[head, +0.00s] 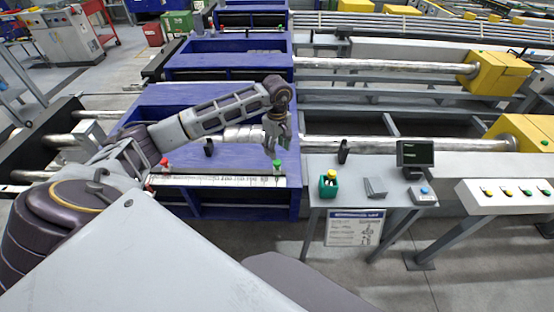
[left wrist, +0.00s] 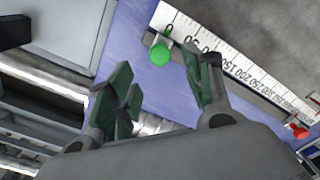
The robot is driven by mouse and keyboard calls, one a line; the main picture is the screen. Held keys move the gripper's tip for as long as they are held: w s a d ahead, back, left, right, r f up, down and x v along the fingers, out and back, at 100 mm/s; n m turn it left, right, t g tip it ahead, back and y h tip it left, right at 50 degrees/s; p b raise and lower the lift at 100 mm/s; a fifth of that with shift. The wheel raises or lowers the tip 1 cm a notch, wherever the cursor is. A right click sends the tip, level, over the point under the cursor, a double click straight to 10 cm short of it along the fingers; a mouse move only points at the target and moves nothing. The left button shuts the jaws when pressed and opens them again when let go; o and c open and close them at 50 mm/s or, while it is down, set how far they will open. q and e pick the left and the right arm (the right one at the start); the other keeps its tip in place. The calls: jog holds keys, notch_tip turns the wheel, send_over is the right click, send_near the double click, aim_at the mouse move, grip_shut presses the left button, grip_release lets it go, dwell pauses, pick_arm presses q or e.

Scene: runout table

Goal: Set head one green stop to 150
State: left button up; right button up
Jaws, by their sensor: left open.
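The green stop (head: 277,163) stands at the right end of the white scale (head: 222,181) on the front edge of the blue table. It also shows in the left wrist view as a round green knob (left wrist: 160,53) near the scale's low-number end; its exact reading is unclear. My left gripper (head: 279,143) is above and just behind the stop, pointing down. In the left wrist view its dark green fingers (left wrist: 158,82) are apart, with the knob beyond the gap and nothing held. A red stop (head: 164,162) stands at the scale's left end. My right gripper is not in view.
Bars lie across the rollers behind.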

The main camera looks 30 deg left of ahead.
aim_at(277, 161)
pick_arm(q)
jog(key=shift+f+p, duration=0.45)
jog(key=shift+f, duration=3.1)
grip_shut()
